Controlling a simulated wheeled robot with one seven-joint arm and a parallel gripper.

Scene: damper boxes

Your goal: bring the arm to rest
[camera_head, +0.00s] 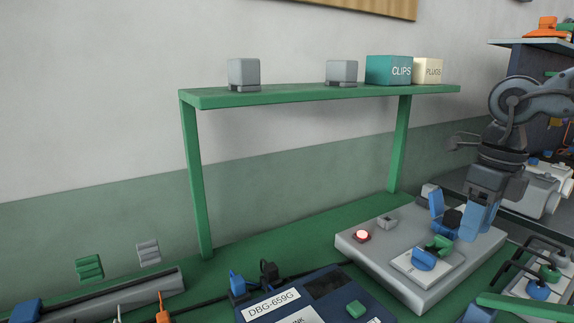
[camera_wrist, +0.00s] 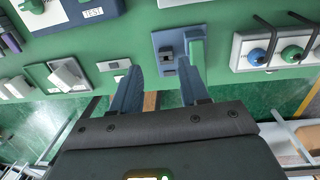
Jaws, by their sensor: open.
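My gripper (camera_head: 453,218) is at the right in the head view, pointing down with its two blue fingers apart. It appears over or in front of the grey box (camera_head: 385,268) with a lit red button (camera_head: 362,236). A white plate (camera_head: 406,265) on that box bears a blue knob and a green part. In the wrist view my gripper (camera_wrist: 161,75) has its fingers spread with nothing between them. Beyond the fingertips is a blue-grey plate (camera_wrist: 162,42) with a black switch and a green handle (camera_wrist: 197,52). Whether a finger touches anything cannot be told.
A green shelf (camera_head: 310,94) spans the bench, bearing grey blocks, a teal CLIPS box (camera_head: 389,70) and a cream PLUGS box (camera_head: 428,71). A dark-blue labelled box (camera_head: 318,297) stands at the front. A plate with black handles (camera_head: 540,275) is at right.

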